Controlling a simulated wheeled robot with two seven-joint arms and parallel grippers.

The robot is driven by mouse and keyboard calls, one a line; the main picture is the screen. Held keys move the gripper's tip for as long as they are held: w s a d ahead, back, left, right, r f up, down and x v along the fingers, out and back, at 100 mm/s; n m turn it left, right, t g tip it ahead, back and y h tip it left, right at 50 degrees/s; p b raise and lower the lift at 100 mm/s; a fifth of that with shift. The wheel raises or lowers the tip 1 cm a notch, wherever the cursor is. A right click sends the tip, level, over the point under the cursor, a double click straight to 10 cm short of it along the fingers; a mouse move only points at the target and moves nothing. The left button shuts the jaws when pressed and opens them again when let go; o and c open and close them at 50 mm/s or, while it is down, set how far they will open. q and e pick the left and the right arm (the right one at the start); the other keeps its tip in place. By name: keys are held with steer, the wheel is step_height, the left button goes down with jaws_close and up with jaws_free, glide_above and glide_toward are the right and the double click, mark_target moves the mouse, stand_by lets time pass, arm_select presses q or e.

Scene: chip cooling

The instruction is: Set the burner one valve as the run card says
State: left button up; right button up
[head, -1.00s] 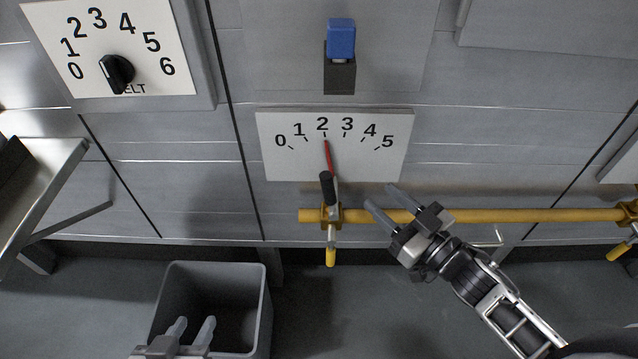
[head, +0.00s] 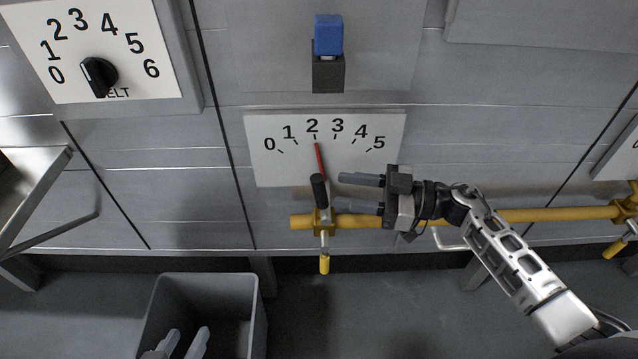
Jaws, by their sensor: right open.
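The burner valve's white dial plate (head: 265,168), marked 0 to 5, is on the steel front. Its red pointer (head: 320,160) points at about 2. Below it a black knob handle (head: 318,190) stands on the valve, which sits on a yellow gas pipe (head: 550,215) and has a yellow-tipped lever (head: 324,264) hanging down. My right gripper (head: 359,194) is open and empty just right of the black handle, its fingers pointing left, apart from it. My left gripper (head: 184,342) shows its two fingertips, spread apart, at the bottom edge by the grey bin. I see no run card.
A grey bin (head: 255,310) stands on the floor at lower left. The belt dial (head: 150,85) with a black knob is at upper left. A blue block (head: 328,35) on a dark mount is above the valve plate. Another yellow-tipped valve lever (head: 614,249) is at far right.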

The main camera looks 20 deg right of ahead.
mark_target(319, 187)
steer(key=x, duration=0.6)
jaws_close()
